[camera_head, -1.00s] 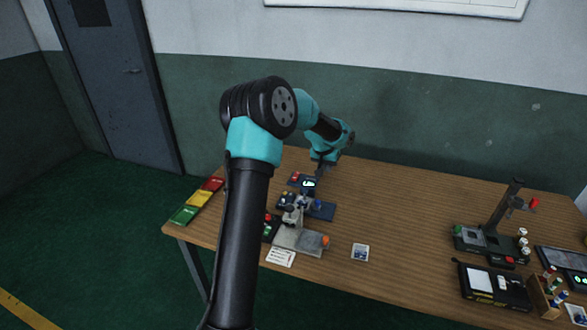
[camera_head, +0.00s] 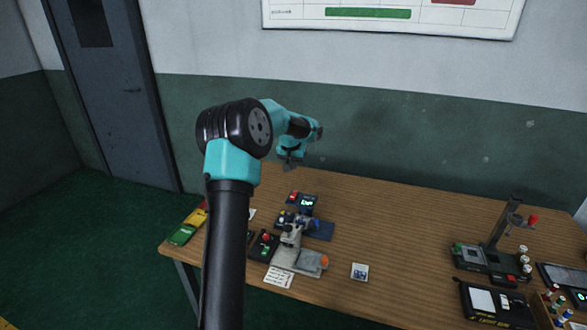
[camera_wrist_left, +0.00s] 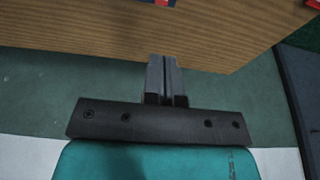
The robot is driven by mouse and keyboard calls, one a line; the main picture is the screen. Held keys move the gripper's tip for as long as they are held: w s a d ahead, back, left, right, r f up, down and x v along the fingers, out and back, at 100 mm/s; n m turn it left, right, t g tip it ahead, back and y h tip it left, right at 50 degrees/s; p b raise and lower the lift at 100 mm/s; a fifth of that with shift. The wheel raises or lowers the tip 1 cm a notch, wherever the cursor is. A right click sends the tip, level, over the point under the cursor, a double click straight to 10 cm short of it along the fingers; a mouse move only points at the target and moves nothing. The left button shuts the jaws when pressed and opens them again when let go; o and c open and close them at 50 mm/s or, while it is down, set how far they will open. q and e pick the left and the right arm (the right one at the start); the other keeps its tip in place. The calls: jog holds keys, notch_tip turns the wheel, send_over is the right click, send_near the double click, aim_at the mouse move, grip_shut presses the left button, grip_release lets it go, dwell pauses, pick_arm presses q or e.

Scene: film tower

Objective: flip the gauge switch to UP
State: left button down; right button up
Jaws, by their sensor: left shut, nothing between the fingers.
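The gauge seems to be the small dark-blue box with a lit green display (camera_head: 307,203) near the far left part of the table. A red part sits at its left end. Its switch is too small for me to tell its position. My left gripper (camera_head: 290,165) is above and behind this box, over the table's far edge, and apart from it. In the left wrist view the left gripper (camera_wrist_left: 165,78) is shut with nothing between its fingers. A blue and red object (camera_wrist_left: 158,2), cut off at the top edge, lies on the table there. My right gripper is out of view.
A microscope-like device (camera_head: 300,259) stands in front of the gauge on the wooden table (camera_head: 400,225). Coloured trays (camera_head: 183,234) lie at the left edge, partly behind my arm. A small picture card (camera_head: 360,271) lies mid-table. A stand (camera_head: 490,258) and boxes are at right.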

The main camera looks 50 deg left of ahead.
aim_at(295, 192)
pick_arm(q)
jog(key=x, duration=0.8)
jog(key=s+x, duration=0.1)
jog(key=x, duration=0.3)
jog(key=shift+d+f, duration=0.3)
